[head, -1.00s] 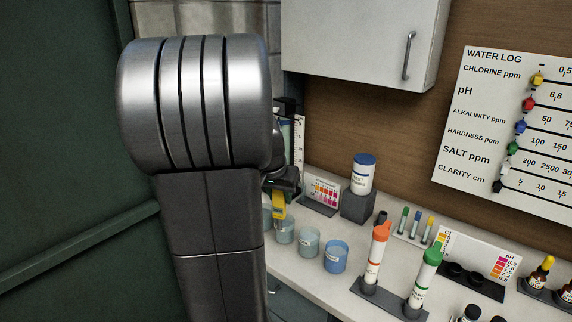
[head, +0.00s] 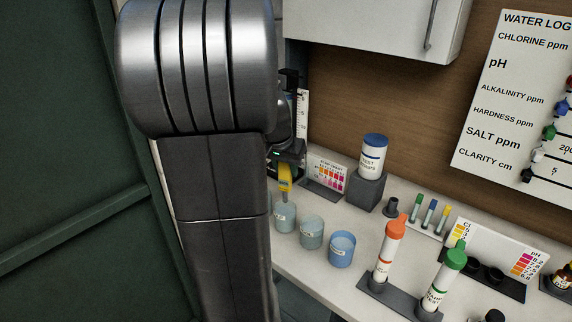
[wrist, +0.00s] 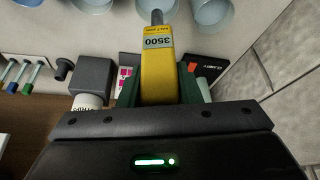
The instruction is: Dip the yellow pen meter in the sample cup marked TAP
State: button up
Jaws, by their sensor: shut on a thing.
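The yellow pen meter (head: 285,178) hangs tip down from my gripper (head: 287,162), partly hidden by my arm in the head view. In the wrist view my gripper (wrist: 158,88) is shut on the pen meter (wrist: 157,75), whose label reads 3500. Its grey tip points toward the cups. In the head view the tip is at or just over the rim of a grey-blue sample cup (head: 284,218). I cannot tell whether it is inside. Another grey-blue cup (head: 312,233) and a bluer cup (head: 341,250) stand to the right. Their labels are too small to read.
A white bottle on a grey block (head: 366,190) and a colour chart (head: 326,174) stand behind the cups. Orange-capped (head: 389,250) and green-capped (head: 442,282) tubes stand to the right. A cabinet (head: 375,25) hangs above. Some bare counter lies between the cups and tubes.

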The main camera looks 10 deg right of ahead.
aim_at(286, 192)
jog(key=shift+f+b, duration=2.4)
jog(key=shift+f, duration=0.85)
jog(key=shift+f+b, duration=1)
jog(key=shift+f, duration=0.15)
jog(key=shift+r, duration=0.1)
jog(key=shift+r+p, duration=3.85)
jog(key=shift+r, duration=1.3)
jog(key=shift+d, duration=0.1)
